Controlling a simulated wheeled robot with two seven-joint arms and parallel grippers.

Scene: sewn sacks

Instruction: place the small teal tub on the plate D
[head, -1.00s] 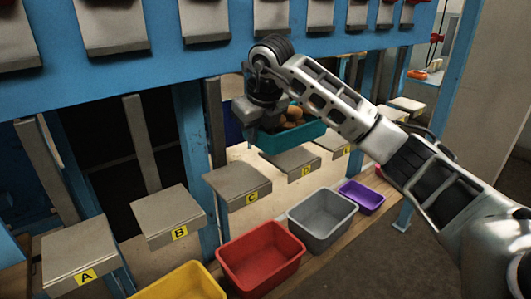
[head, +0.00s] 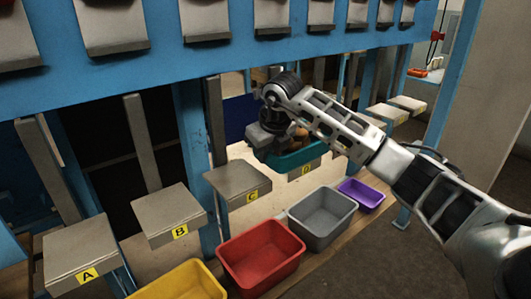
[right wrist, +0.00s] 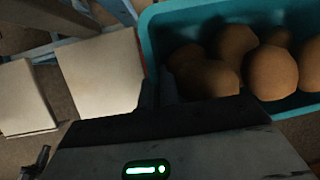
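The small teal tub (head: 300,158) holds several round brown things. My right gripper (head: 272,146) is shut on its near left wall. The tub is just over plate D (head: 304,171) and hides most of its top; only the front edge with the yellow label shows. I cannot tell whether the tub touches the plate. In the right wrist view the tub (right wrist: 163,30) fills the upper right, with a dark finger (right wrist: 149,95) at its wall. My left gripper is out of view.
Plate C (head: 237,182), plate B (head: 170,213) and plate A (head: 80,255) are empty at the left. Red (head: 262,257), grey (head: 322,217), purple (head: 361,195) and yellow (head: 180,283) bins stand below. Blue posts and a blue beam (head: 130,72) frame the plates.

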